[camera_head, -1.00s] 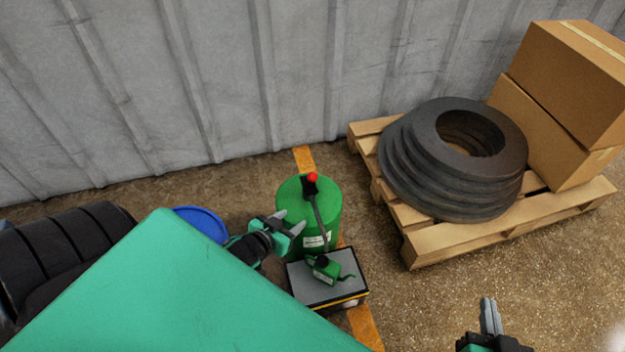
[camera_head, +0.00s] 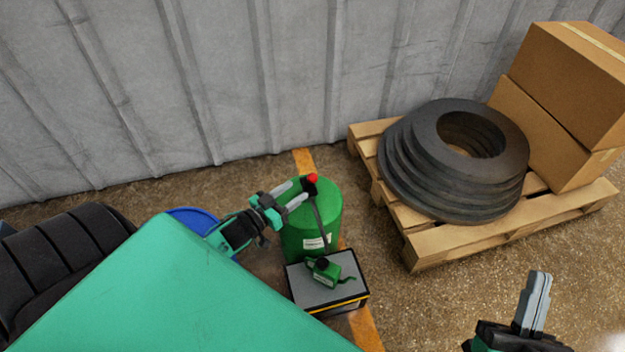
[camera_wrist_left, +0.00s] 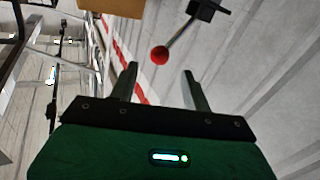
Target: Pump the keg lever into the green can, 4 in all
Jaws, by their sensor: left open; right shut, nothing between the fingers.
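The green keg (camera_head: 325,195) stands upright near the wall. Its pump lever ends in a red knob (camera_head: 312,178), which also shows in the left wrist view (camera_wrist_left: 160,55) beyond and between the fingertips. The small green can (camera_head: 325,272) stands on a low grey-topped stand (camera_head: 318,292) in front of the keg. My left gripper (camera_head: 301,191) is open, its fingers pointing at the lever top, close to the red knob; in the wrist view (camera_wrist_left: 161,70) nothing lies between the fingers. My right gripper (camera_head: 540,275) is shut and empty at the lower right, away from the keg.
A wooden pallet (camera_head: 425,248) at the right carries stacked black rings (camera_head: 425,195) and cardboard boxes (camera_head: 570,80). A blue round thing (camera_head: 193,217) and black tyre-like things (camera_head: 70,245) lie at the left. A corrugated wall (camera_head: 230,80) closes the back. Floor between stand and right gripper is clear.

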